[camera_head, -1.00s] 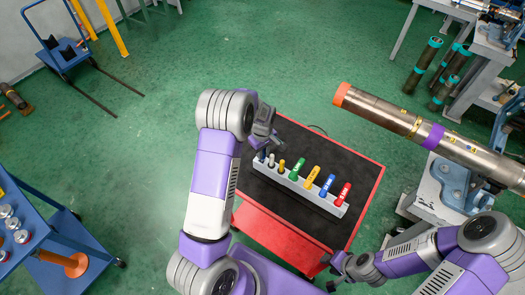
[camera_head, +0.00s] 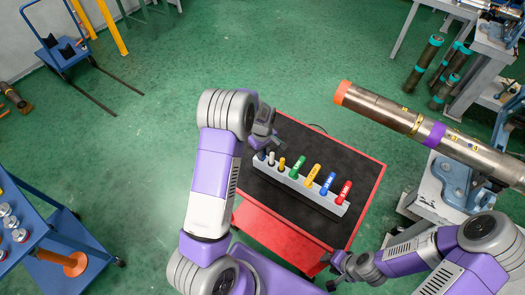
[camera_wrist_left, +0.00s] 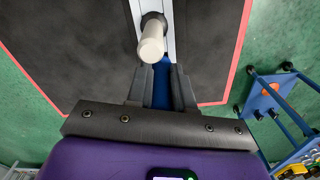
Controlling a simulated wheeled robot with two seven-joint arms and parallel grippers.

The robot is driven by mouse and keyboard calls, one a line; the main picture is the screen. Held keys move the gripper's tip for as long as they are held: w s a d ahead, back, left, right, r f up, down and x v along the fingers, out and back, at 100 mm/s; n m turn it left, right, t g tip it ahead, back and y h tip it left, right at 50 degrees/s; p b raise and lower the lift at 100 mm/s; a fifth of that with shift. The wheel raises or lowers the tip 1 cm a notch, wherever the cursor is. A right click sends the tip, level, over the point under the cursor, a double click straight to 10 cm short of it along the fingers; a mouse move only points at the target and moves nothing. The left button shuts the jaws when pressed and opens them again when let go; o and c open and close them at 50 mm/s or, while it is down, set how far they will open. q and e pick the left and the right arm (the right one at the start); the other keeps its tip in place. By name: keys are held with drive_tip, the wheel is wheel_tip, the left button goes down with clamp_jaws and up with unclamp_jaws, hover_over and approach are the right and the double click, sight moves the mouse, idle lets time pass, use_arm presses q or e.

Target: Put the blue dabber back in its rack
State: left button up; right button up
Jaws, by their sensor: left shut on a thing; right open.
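The rack (camera_head: 305,193) is a long pale bar on a black-topped red cart, holding several coloured dabbers in a row. My left gripper (camera_head: 265,140) is over its far left end. In the left wrist view its fingers (camera_wrist_left: 161,78) are shut on a blue thing (camera_wrist_left: 160,92), apparently the blue dabber, mostly hidden between them. I cannot tell whether it is seated in the rack. A white-capped peg (camera_wrist_left: 152,40) stands just beyond the fingertips. Another blue dabber (camera_head: 327,184) stands near the rack's right end. My right gripper (camera_head: 335,272) is open and empty near the cart's front right corner.
The black cart top (camera_head: 340,155) is clear behind the rack. A large steel pipe (camera_head: 400,118) with an orange end lies across a vise at the right. A blue trolley (camera_head: 75,240) stands at the left. Green floor lies open between.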

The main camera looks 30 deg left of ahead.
use_arm(q)
drive_tip(key=shift+f+b, duration=0.5)
drive_tip(key=shift+f, duration=0.15)
idle(0.8)
drive_tip(key=o, duration=0.9)
wheel_tip(320, 180, up, 8)
drive_tip(key=shift+f, duration=0.2)
drive_tip(key=shift+s, duration=0.1)
